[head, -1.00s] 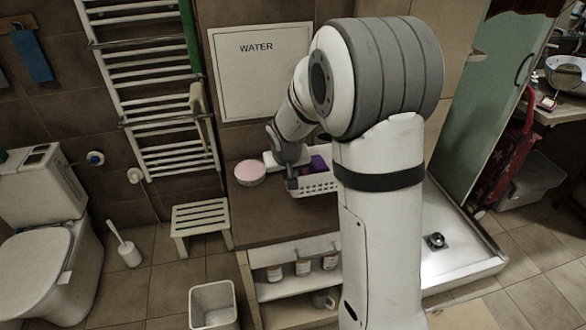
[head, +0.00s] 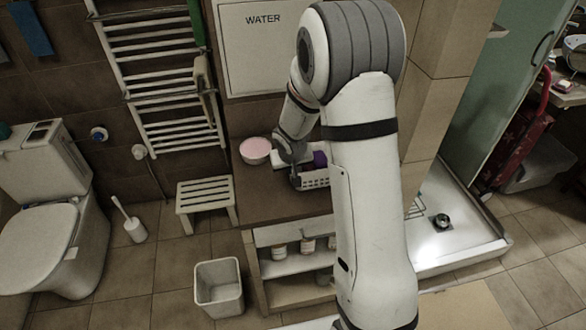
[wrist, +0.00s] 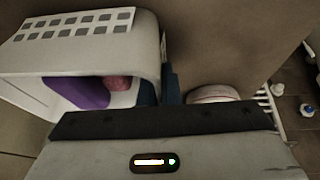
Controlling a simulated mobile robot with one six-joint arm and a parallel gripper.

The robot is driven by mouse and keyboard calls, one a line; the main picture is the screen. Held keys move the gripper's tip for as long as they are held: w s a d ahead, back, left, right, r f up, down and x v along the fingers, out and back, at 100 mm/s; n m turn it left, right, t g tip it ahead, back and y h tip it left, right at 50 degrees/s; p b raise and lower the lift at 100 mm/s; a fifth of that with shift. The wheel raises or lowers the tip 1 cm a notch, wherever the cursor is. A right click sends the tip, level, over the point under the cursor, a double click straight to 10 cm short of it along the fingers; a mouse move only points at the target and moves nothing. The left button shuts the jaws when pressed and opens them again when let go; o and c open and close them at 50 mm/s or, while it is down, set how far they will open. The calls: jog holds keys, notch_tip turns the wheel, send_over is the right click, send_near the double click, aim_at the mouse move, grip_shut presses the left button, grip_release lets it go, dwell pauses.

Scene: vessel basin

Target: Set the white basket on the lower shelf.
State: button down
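The white basket (head: 316,179) with slotted sides is at the counter's right part, partly hidden behind my arm. A purple item (head: 319,159) shows in it. In the wrist view the basket (wrist: 150,40) fills the upper left, with the purple item and a pink item inside. My gripper (head: 295,180) is at the basket's left end. In the wrist view its dark blue fingers (wrist: 159,90) straddle the basket's wall and appear closed on it. The lower shelf (head: 285,294) is under the counter, its right part hidden by my arm.
A pink-topped round container (head: 255,150) stands on the counter (head: 270,205), left of the basket. Several bottles (head: 308,246) stand on the shelf above the lower one. A bin (head: 219,287) and a slatted stool (head: 206,201) are on the floor at left.

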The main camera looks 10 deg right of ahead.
jog(key=shift+r, duration=0.1)
jog(key=c, duration=2.1)
grip_release()
jog(key=shift+f, duration=0.2)
jog(key=o, duration=0.5)
jog(key=shift+r, duration=0.1)
